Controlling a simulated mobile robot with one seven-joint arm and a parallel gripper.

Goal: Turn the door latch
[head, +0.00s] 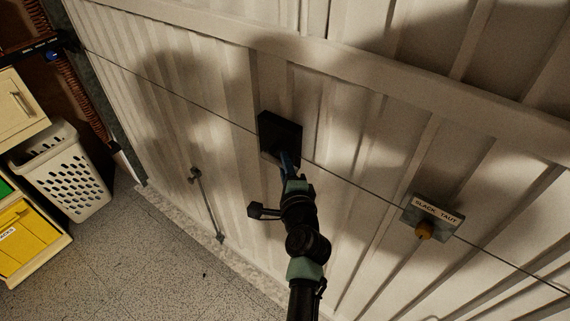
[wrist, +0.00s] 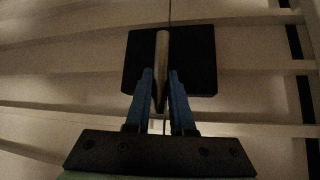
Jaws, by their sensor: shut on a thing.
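The door latch has a black square plate (head: 279,134) on the pale ribbed door (head: 222,100). In the wrist view, the plate (wrist: 195,60) has a grey bar-shaped handle (wrist: 162,50) in front of it, standing upright in the picture. My gripper (wrist: 161,88) has its two blue fingers on either side of the lower part of this handle, shut on it. In the head view, my gripper (head: 288,162) reaches the lower edge of the plate, and the handle is hidden there behind the fingers and wrist.
A thin cable (head: 340,178) runs across the door through the latch. A thin rod (head: 208,207) is low on the door. A white basket (head: 62,172) and yellow drawer (head: 28,241) stand left; the floor (head: 150,265) between is clear.

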